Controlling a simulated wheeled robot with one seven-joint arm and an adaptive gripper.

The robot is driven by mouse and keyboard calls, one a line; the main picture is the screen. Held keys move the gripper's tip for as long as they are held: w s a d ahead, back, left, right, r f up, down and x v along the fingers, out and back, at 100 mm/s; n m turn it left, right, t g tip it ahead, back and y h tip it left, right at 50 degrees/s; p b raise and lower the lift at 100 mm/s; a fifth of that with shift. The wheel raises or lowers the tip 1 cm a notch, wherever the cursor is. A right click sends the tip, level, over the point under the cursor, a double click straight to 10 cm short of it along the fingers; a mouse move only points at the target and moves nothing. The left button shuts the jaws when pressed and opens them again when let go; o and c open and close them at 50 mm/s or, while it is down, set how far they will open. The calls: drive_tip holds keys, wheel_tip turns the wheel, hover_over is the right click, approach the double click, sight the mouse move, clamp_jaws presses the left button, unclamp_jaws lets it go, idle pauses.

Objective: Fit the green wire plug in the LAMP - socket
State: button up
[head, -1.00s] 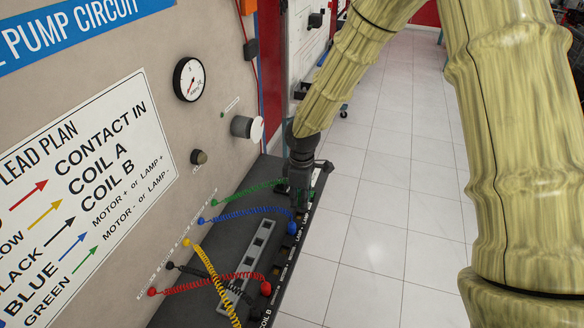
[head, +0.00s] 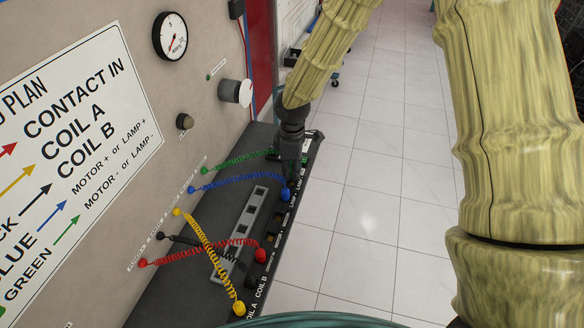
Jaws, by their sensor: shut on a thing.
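The green coiled wire (head: 238,159) runs from its anchor on the left of the black bench to my gripper (head: 293,168). My gripper is shut on the green plug at the far end of the socket row. A bit of green shows by the fingers, but the plug is mostly hidden. The LAMP - socket is not clearly visible; my gripper covers that area, and I cannot tell whether the plug is in it. The blue plug (head: 285,195) sits just nearer than my gripper in the same row.
The red plug (head: 261,255), black plug (head: 251,282) and yellow plug (head: 239,308) sit along the black bench's (head: 190,290) front edge. A grey strip (head: 240,234) lies behind them. The panel (head: 120,190) with the lead plan stands left. Open tiled floor lies right.

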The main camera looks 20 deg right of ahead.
drive_tip(key=shift+f, duration=0.4)
drive_tip(key=shift+f, duration=0.9)
idle(1.6)
drive_tip(key=o, duration=0.6)
drive_tip(key=shift+r, duration=0.15)
drive_tip(key=shift+r+p, duration=2)
drive_tip(key=shift+r, duration=0.6)
drive_tip(key=shift+r+p, duration=0.9)
drive_tip(key=shift+r, duration=0.25)
